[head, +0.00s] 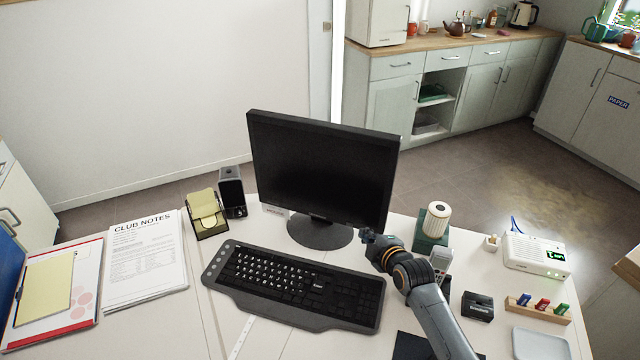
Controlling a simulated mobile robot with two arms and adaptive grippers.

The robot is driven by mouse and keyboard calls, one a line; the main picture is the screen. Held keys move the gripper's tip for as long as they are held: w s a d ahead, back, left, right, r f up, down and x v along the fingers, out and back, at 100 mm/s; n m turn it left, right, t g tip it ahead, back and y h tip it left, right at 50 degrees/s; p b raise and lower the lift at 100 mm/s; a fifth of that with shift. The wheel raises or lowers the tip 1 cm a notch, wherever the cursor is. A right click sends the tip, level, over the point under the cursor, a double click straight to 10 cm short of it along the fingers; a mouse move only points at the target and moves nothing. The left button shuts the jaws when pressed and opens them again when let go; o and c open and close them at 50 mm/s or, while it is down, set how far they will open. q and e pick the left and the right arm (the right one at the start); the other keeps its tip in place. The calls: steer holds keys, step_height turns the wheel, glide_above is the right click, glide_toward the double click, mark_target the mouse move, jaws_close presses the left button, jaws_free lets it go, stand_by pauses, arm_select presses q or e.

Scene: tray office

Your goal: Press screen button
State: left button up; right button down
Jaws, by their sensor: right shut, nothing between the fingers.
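The monitor (312,168) stands on the desk with a dark, blank screen. Its button is too small or hidden to make out; my right gripper is close to the lower right corner of the bezel. My right gripper (368,236) is shut and empty, its tip just in front of or beside that corner. I cannot tell whether it touches the bezel. My left gripper is not in view.
A black keyboard (295,287) lies in front of the monitor. A paper stack (147,262), yellow note holder (206,214) and dark speaker (232,192) are at left. A white device (537,255), pen rack (540,309) and green-based item (433,226) are at right.

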steer(key=shift+w, duration=0.15)
stand_by(0.5)
steer(key=shift+w+d, duration=0.2)
steer(key=shift+w, duration=0.1)
steer(key=shift+s+a, duration=0.15)
steer(key=shift+s, duration=0.3)
